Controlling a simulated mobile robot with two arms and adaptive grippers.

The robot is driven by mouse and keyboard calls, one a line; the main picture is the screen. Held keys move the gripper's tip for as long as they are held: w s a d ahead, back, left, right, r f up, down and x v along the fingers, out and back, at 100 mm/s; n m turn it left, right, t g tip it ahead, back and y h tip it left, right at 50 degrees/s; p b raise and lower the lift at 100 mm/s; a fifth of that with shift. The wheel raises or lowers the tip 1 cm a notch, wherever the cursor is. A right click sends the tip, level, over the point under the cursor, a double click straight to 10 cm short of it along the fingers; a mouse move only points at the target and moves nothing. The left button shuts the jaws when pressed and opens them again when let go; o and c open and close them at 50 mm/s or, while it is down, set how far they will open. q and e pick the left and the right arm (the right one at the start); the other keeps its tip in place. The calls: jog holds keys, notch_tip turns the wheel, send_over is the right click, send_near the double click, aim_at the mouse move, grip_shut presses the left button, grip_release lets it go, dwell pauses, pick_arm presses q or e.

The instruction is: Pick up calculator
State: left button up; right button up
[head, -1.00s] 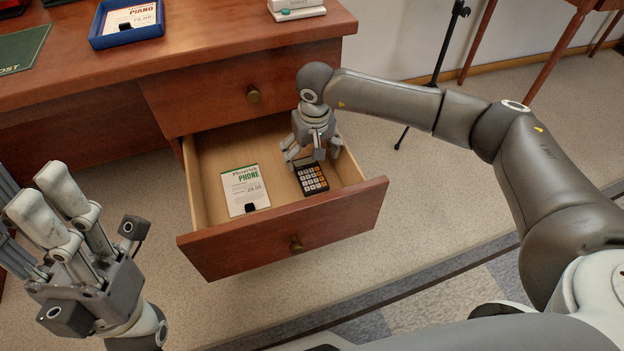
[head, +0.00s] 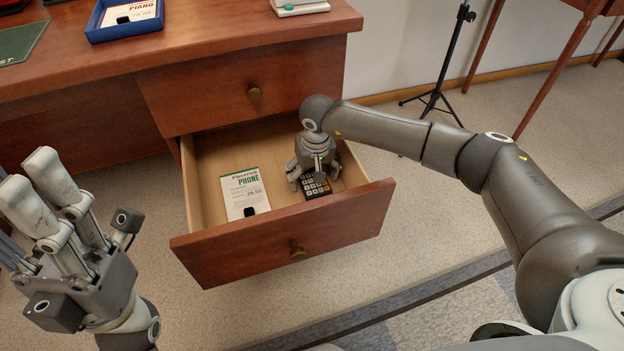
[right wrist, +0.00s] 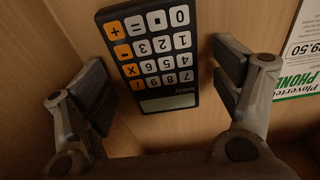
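The calculator (head: 316,188) is black with white and orange keys and lies in the open drawer (head: 290,237), near its right side. In the right wrist view the calculator (right wrist: 155,60) lies flat between my fingers, with its display toward the palm. My right gripper (head: 314,174) is low over the calculator and hides its far part in the head view. It is open, one finger on each side of the calculator, with a visible gap on both sides. My left gripper (head: 38,185) is open and empty, fingers up, at the left of the head view, away from the drawer.
A white and green phone card (head: 244,193) lies in the drawer left of the calculator. The drawer's front and side walls surround my right gripper. A closed drawer (head: 220,92) and the desk top (head: 225,30) are above. A black stand (head: 436,98) is behind on the floor.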

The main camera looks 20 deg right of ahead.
jog(key=c, duration=0.9)
